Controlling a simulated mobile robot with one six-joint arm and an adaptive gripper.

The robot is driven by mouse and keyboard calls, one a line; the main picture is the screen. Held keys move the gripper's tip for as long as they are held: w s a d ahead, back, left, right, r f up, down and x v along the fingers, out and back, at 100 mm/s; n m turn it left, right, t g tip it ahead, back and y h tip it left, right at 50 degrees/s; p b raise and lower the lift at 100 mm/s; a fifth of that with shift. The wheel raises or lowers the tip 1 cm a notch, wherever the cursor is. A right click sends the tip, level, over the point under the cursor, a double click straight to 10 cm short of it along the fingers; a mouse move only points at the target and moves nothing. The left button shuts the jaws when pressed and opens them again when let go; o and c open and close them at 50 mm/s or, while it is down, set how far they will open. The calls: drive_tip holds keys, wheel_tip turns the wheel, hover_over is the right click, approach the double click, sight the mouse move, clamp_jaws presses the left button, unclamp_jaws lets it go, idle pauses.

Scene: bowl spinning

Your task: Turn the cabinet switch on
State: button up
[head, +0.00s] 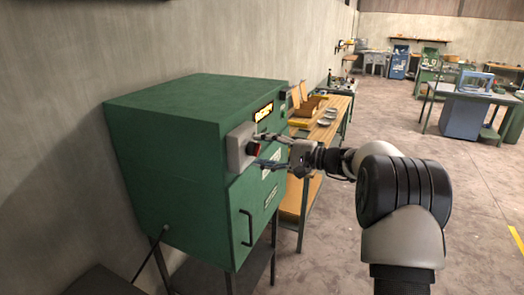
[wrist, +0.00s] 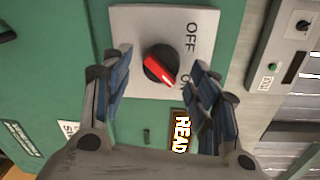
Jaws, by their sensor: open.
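The green cabinet (head: 165,150) stands against the wall at the left in the head view. Its switch is a black rotary knob with a red bar (wrist: 160,67) on a pale plate (wrist: 138,22) marked OFF, with a second label partly hidden by a finger. The red bar slants toward the lower right, toward that second label. My gripper (wrist: 162,63) is open, with one blue-padded finger on each side of the knob. Contact cannot be told. In the head view my gripper (head: 261,150) is at the switch box (head: 237,150).
A lit sign (wrist: 181,133) reading READ, its end hidden, is on the cabinet front, below the plate in the wrist view. A door handle (head: 246,228) sticks out lower down. A wooden bench (head: 338,103) with trays stands beyond the cabinet. The floor at right is open.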

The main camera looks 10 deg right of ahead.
drive_tip(key=v, duration=1.1)
drive_tip(key=shift+r, duration=0.1)
drive_tip(key=s+a+f+n+g+h+b, duration=0.35)
drive_tip(key=s+a+g+h, duration=0.2)
drive_tip(key=s+a, duration=1.1)
drive_tip(key=s+d+f+n+h+b, duration=0.1)
drive_tip(key=s+d+f+n+h, duration=0.1)
drive_tip(key=s, duration=0.5)
drive_tip(key=s+d+f+n+h+b, duration=0.1)
drive_tip(key=s+d+f+n+h, duration=0.1)
drive_tip(key=s+f, duration=0.3)
drive_tip(key=s+d+f+n+h+b, duration=0.1)
drive_tip(key=s+d+f+n+h, duration=0.1)
drive_tip(key=s, duration=0.9)
drive_tip(key=shift+s+d+f+h, duration=0.25)
drive_tip(key=shift+f+h, duration=0.65)
drive_tip(key=shift+h, duration=0.35)
